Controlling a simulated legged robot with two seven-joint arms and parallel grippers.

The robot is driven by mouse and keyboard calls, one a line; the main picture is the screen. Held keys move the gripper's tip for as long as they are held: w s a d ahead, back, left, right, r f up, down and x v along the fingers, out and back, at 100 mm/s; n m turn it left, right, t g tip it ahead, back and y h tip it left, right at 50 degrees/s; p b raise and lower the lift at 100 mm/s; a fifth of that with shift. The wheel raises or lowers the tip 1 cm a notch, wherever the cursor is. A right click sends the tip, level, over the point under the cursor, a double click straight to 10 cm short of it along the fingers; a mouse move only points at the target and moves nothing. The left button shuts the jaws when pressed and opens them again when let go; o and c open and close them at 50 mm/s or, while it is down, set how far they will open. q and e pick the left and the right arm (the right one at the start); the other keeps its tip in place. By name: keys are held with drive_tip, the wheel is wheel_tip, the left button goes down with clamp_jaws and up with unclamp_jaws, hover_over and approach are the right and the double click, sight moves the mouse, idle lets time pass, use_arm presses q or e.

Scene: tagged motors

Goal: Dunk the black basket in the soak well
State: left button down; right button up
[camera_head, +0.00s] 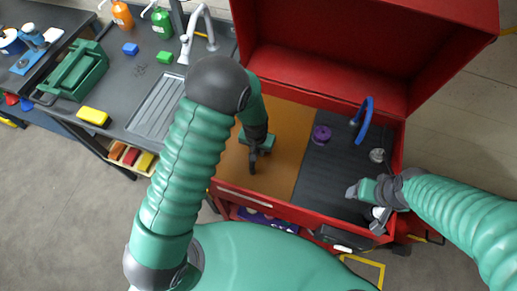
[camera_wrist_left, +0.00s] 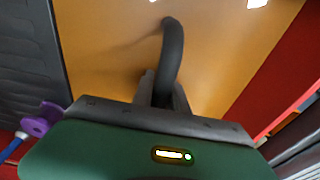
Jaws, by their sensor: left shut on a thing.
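My left gripper (camera_head: 254,152) reaches down over the amber left section (camera_head: 283,122) of the red cart, which looks like the soak well. It is shut on a black curved handle (camera_head: 252,167), which looks like the black basket's handle. The handle also shows in the left wrist view (camera_wrist_left: 173,55), arching up between the fingers (camera_wrist_left: 165,90) against the amber surface. No basket body shows; I cannot tell whether it is under the surface or hidden. My right gripper (camera_head: 353,192) hangs over the right edge of the dark ribbed section (camera_head: 335,165); its jaws are too small to read.
The red lid (camera_head: 320,70) stands open behind. A purple knob-like thing (camera_head: 321,133), a blue arched handle (camera_head: 364,115) and a silver thing (camera_head: 377,155) are on the ribbed section. At left, a counter holds a green toolbox (camera_head: 76,72), a yellow block (camera_head: 93,116) and a tap (camera_head: 186,45).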

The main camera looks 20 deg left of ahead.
use_arm(q)
drive_tip(key=shift+r+p, duration=0.85)
drive_tip(key=shift+r, duration=0.45)
drive_tip(key=shift+p, duration=0.7)
wheel_tip(320, 180, down, 4)
drive_tip(key=b, duration=0.2)
drive_tip(key=shift+r+b, duration=0.2)
drive_tip(key=shift+b, duration=0.1)
idle(1.0)
